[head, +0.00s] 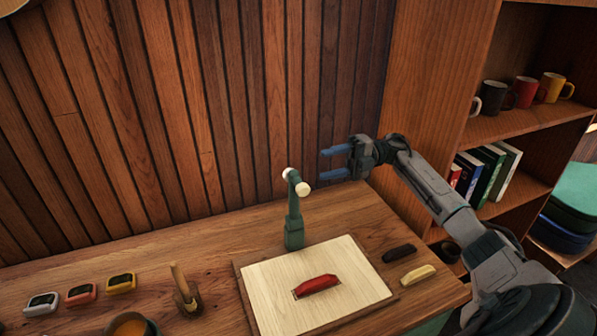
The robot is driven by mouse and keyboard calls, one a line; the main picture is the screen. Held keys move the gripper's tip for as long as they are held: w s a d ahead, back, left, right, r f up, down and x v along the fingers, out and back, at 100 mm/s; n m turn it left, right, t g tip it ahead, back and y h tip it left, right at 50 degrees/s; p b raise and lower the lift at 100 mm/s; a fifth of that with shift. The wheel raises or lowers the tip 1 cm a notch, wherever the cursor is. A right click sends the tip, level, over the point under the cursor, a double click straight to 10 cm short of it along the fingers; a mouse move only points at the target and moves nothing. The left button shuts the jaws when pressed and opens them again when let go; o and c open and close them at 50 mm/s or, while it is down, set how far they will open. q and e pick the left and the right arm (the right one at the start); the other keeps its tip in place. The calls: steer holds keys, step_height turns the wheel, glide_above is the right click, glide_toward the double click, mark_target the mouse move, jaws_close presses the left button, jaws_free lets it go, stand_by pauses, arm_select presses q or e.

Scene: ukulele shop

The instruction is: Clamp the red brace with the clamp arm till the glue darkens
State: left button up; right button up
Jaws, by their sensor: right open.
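The red brace (318,286) lies on a pale wooden board (275,272) on the bench. A thin dark line shows along its near left edge; I cannot tell the glue's colour. The green clamp arm (294,215) stands upright at the board's back edge. Its head has white ends (303,189) and is raised well above the brace, apart from it. My right gripper (325,164) is open and empty, with blue fingers pointing left. It hovers to the right of the clamp head, apart from it. My left gripper is not in view.
A black brace (399,253) and a cream brace (418,274) lie right of the board. A pot with a brush (187,295) stands left, beside several small timers (81,293) and a bowl (130,326). A shelf (520,120) with mugs and books rises at right.

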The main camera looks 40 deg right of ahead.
mark_target(296, 204)
steer(key=p+x, duration=0.4)
steer(key=x, duration=0.5)
steer(key=shift+r, duration=0.1)
jaws_close()
